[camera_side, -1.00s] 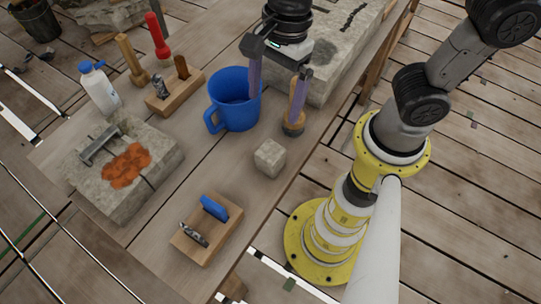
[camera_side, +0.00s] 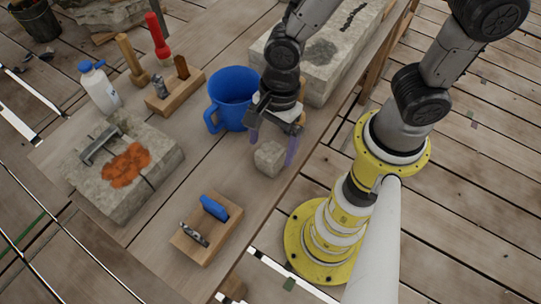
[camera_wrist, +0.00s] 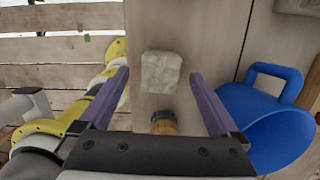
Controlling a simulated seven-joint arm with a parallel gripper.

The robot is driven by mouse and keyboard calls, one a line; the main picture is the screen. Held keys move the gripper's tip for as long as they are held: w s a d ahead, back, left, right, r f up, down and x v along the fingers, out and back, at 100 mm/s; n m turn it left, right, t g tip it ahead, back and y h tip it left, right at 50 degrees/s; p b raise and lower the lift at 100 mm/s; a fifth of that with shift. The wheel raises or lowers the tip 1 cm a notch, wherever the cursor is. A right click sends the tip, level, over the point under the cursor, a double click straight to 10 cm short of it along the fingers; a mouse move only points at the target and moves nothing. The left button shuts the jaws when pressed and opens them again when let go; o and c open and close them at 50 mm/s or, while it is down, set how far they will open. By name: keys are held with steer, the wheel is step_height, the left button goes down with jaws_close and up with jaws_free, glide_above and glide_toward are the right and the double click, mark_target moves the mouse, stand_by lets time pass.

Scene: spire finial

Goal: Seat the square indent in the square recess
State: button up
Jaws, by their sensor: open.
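The square indent appears to be the small grey stone cube (camera_side: 269,159), lying on the wooden bench near its right edge. It also shows in the wrist view (camera_wrist: 161,72), squarely between the fingertips with a gap on both sides. My gripper (camera_side: 272,150) is open and empty, pointing down over the cube with one purple finger to each side. I cannot tell how far down the fingers reach beside it. The square recess cannot be made out clearly. One stone block (camera_side: 151,194) at left carries an orange patch and a metal cramp; a larger stone slab (camera_side: 331,75) lies at the back.
A blue mug (camera_side: 228,98) stands just left of my gripper. A wood-handled tool (camera_wrist: 164,122) stands close to the cube. A wooden rack (camera_side: 207,238) with a blue-handled tool is at the front; another rack (camera_side: 176,95), hammers and a white bottle (camera_side: 98,88) are at the back left.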

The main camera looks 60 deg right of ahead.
steer(key=shift+a+f, duration=0.15)
steer(key=shift+f, duration=1.05)
jaws_close()
